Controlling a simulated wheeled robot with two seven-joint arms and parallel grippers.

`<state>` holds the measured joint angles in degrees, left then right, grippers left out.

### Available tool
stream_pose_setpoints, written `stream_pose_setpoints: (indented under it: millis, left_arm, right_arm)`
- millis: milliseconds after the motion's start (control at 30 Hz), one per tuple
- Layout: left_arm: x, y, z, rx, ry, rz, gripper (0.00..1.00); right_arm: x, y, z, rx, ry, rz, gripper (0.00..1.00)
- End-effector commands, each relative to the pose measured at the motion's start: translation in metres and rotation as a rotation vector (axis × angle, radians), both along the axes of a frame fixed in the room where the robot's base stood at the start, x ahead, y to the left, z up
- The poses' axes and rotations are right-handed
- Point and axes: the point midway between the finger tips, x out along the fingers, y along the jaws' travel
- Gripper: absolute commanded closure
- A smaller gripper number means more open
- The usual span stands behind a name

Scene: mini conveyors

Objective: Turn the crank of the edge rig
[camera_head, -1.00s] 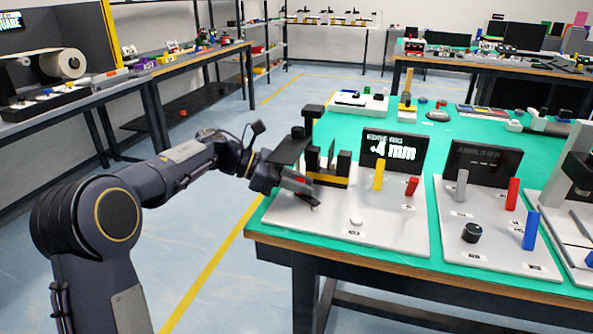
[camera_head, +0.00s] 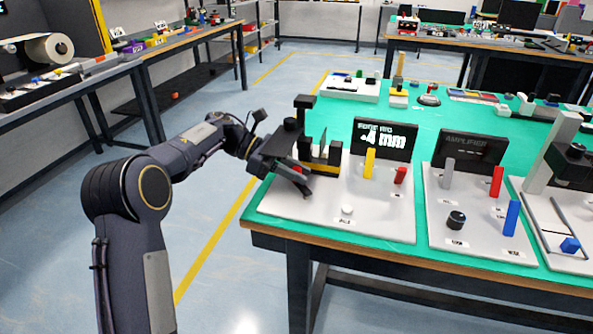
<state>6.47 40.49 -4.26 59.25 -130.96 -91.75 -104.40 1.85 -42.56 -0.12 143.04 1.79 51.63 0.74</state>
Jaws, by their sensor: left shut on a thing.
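The edge rig is a white base plate (camera_head: 375,215) on the near left corner of the green table. My right gripper is not in view.
An amplifier board with a dark panel (camera_head: 468,152), black knob (camera_head: 456,220) and colored posts stands to the right.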

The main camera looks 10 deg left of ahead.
Motion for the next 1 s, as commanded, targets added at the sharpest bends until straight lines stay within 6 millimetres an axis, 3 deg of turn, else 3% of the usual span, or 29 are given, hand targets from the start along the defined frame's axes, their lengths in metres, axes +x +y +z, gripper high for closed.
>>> stream_pose_setpoints:
  millis: [33, 200, 533, 1000]
  left_arm:
    - [0.0, 0.0, 0.0, -0.001, 0.0, 0.001, 0.77]
    - [0.0, 0.0, 0.0, -0.001, 0.0, 0.001, 0.58]
    - [0.0, 0.005, 0.003, 0.0, 0.0, 0.002, 0.58]
    - [0.002, 0.068, 0.029, 0.0, 0.0, 0.003, 0.58]
  right_arm:
    - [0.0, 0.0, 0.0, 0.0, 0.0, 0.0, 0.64]
    - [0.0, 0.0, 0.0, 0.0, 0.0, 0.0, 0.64]
    - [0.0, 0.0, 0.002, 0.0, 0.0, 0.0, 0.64]
    - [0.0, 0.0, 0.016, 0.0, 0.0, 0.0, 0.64]
